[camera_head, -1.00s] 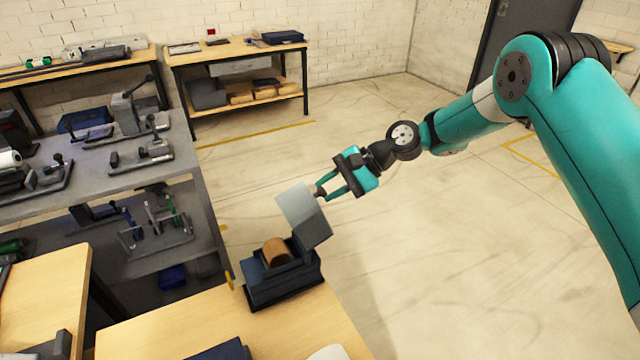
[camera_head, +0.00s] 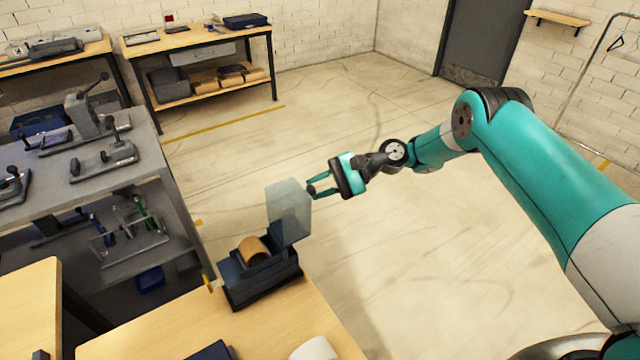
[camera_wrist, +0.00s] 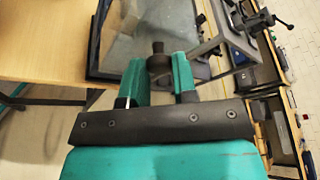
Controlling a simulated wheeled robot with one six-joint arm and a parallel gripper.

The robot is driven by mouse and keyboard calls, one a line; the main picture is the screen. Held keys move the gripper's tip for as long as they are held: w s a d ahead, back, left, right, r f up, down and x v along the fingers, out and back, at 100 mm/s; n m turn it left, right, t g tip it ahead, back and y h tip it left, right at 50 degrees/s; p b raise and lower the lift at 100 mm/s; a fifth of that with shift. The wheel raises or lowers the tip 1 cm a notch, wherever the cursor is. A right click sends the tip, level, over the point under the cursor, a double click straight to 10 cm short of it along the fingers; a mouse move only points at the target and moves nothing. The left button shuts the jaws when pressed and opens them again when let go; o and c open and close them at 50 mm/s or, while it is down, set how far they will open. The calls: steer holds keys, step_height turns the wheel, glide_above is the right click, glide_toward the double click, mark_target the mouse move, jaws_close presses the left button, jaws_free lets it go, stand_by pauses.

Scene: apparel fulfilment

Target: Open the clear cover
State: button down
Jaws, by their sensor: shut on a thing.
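The clear cover (camera_head: 289,212) is a translucent pane standing raised at the right edge of a dark blue box (camera_head: 262,285), which holds a brown roll (camera_head: 254,250). My gripper (camera_head: 313,186) is at the cover's upper right edge. In the wrist view, the teal fingers of my gripper (camera_wrist: 159,80) are closed around a dark knob (camera_wrist: 158,62) in front of the cover's pane (camera_wrist: 142,30). The fingers partly hide the knob.
The box sits at the far end of a wooden table (camera_head: 190,335). A grey shelf unit (camera_head: 172,215) with several metal fixtures stands left of it. A white object (camera_head: 314,349) lies at the near table edge. Open floor lies to the right.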

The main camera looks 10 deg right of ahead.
steer(key=c, duration=0.9)
jaws_free()
steer(key=shift+a, duration=0.1)
step_height(320, 180, up, 20)
steer(key=p, duration=1.8)
steer(key=shift+p, duration=0.35)
